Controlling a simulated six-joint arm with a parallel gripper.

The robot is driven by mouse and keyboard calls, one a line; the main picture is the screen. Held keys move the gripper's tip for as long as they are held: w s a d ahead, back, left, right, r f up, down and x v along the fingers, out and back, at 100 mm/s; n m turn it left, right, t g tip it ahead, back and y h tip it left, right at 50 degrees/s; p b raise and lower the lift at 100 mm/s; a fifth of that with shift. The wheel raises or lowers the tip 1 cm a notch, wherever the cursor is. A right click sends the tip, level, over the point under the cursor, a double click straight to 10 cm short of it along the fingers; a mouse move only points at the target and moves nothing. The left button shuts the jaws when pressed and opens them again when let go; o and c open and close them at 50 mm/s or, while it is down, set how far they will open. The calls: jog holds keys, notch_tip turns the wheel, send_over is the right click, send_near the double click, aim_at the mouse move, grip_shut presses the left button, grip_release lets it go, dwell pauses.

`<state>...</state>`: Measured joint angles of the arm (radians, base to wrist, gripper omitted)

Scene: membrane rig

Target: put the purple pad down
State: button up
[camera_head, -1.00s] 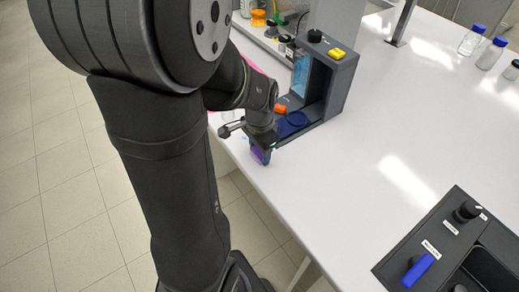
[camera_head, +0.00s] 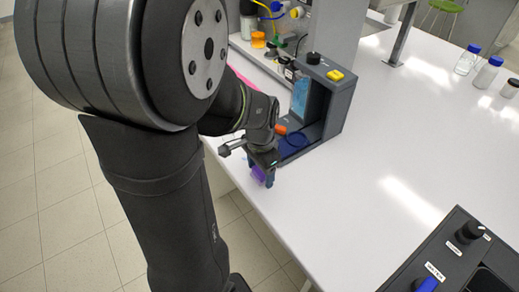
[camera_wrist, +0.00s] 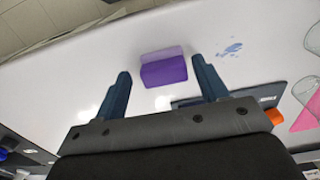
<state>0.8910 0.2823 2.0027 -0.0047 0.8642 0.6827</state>
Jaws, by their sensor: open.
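The purple pad (camera_wrist: 164,70) is a small block with a lighter top face. In the wrist view it lies between the two blue-grey fingers of my gripper (camera_wrist: 160,67), with a gap on each side. The fingers are open and do not grip it. In the head view my gripper (camera_head: 264,176) points down near the bench's left edge, and the purple pad (camera_head: 258,174) shows partly behind a finger. The pad appears to rest on the white bench; the contact underneath is hidden.
A dark rig frame (camera_head: 330,105) with a yellow button (camera_head: 336,75) stands just behind my gripper. A dark blue disc (camera_head: 294,143) sits at its base. A black control box (camera_head: 450,250) is at front right. The bench between is clear.

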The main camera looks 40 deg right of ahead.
aim_at(259, 171)
notch_tip(259, 171, up, 11)
jog(key=shift+w, duration=0.2)
dwell(0.3)
notch_tip(259, 171, down, 12)
jog(key=shift+f, duration=0.1)
dwell(0.5)
